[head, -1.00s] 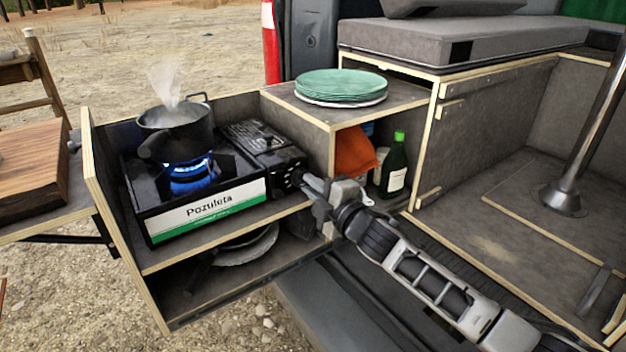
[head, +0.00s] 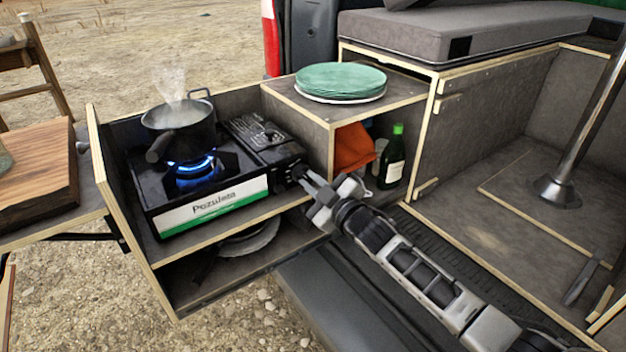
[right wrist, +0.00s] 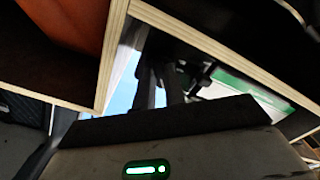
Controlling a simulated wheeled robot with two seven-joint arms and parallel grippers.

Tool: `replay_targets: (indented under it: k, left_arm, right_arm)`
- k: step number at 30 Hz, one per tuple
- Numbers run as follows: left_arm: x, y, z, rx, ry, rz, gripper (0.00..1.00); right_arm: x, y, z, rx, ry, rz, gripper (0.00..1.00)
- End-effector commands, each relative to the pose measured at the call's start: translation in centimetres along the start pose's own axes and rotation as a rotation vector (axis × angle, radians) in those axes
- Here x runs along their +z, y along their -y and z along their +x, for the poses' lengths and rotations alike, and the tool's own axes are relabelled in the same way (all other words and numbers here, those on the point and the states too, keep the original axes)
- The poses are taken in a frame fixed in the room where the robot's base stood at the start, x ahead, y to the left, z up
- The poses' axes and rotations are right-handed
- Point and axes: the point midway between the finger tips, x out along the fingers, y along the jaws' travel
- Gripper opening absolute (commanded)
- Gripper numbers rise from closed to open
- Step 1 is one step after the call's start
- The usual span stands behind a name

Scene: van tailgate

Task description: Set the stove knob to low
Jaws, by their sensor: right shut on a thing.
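The black camping stove (head: 205,205) sits on the upper shelf of the pull-out box, with a blue flame (head: 192,168) burning under a steaming dark pot (head: 178,128). The stove knob (head: 297,170) is on the front face at the stove's right end. My right gripper (head: 306,179) is at the knob and shut on it. Its fingers cover part of the knob, so its pointer setting cannot be read. In the right wrist view the dark fingers (right wrist: 158,85) reach towards the stove front, and the knob is mostly hidden. My left gripper is not in view.
Green plates (head: 341,80) are stacked on the cabinet top right of the stove. Below them are an orange cloth (head: 354,149) and a green bottle (head: 393,158). A pan (head: 250,240) lies on the lower shelf. A wooden board (head: 38,170) lies at the left.

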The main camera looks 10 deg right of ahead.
Motion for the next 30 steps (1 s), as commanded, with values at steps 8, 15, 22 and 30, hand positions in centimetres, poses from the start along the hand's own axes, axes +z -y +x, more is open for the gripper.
replay_targets:
  k: [8, 15, 22, 30]
  left_arm:
    - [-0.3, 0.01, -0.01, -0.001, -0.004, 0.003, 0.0]
    - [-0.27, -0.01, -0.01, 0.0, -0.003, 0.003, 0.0]
    - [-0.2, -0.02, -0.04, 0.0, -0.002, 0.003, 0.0]
    - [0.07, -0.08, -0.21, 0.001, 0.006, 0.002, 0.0]
  right_arm:
    - [0.15, 0.11, -0.05, -0.002, 0.003, 0.031, 0.0]
    - [0.16, 0.12, -0.05, -0.002, 0.003, 0.031, 0.0]
    - [0.13, 0.09, -0.04, -0.001, 0.003, 0.03, 0.34]
    - [0.07, 0.03, -0.35, -0.001, 0.001, 0.029, 0.34]
